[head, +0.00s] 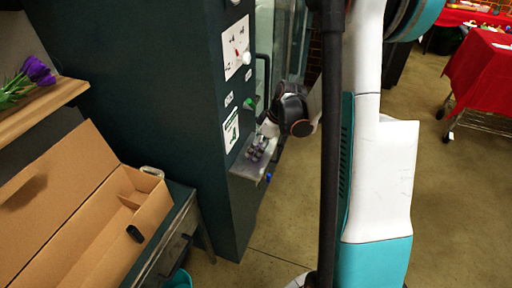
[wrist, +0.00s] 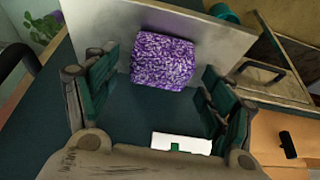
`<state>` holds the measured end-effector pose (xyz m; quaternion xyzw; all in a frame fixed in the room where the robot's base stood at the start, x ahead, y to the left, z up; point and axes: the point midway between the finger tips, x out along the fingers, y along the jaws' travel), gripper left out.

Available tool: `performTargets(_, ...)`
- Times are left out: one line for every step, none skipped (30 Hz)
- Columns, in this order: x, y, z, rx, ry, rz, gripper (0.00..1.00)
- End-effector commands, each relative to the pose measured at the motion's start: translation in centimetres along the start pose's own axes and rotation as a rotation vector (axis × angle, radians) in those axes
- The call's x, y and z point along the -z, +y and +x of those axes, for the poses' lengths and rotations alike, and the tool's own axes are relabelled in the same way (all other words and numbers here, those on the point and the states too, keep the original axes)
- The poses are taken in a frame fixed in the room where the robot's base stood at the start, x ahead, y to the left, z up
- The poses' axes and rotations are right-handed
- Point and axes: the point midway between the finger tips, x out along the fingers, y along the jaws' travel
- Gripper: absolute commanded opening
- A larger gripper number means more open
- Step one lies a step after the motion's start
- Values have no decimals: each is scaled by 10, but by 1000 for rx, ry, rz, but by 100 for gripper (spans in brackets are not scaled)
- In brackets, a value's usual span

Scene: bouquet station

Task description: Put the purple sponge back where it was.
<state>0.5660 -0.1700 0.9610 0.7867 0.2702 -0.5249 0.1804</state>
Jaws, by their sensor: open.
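The purple sponge (wrist: 163,61), a speckled block, rests on a grey metal shelf (wrist: 195,28) against the dark green cabinet in the wrist view. My gripper (wrist: 160,72) is open around it, with one dark green finger on each side. A gap shows between the sponge and each finger. In the head view the small shelf (head: 246,169) juts from the cabinet's side below the labels. My gripper's fingers (head: 257,148) are over it, small and dim, and the sponge cannot be told apart there.
The dark green cabinet (head: 190,90) stands beside my arm. An open cardboard box (head: 100,215) lies on a table at the left. Purple flowers (head: 38,71) lie on a wooden shelf (head: 45,108). A red-covered cart (head: 485,70) stands far right. The floor between is clear.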

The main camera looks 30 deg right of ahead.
Motion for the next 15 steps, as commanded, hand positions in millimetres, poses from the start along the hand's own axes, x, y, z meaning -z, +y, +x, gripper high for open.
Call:
performTargets(1,0,-14,-1,0,2,76)
performTargets(1,0,-21,-1,0,2,76)
performTargets(0,0,-30,-1,0,2,76)
performTargets(0,0,-36,-1,0,2,76)
performTargets(0,0,-42,-1,0,2,76)
performTargets(0,0,-50,-1,0,2,76)
performTargets(1,0,-56,0,0,2,76)
performTargets(0,0,-61,0,0,2,76)
performTargets(0,0,-68,0,0,2,76)
performTargets(0,0,-73,0,0,2,76)
performTargets(0,0,-77,0,0,2,76)
performTargets(0,0,-81,0,0,1,76)
performTargets(0,0,-84,0,0,1,76)
performTargets(0,0,-87,0,0,1,76)
performTargets(0,0,-90,0,0,0,76)
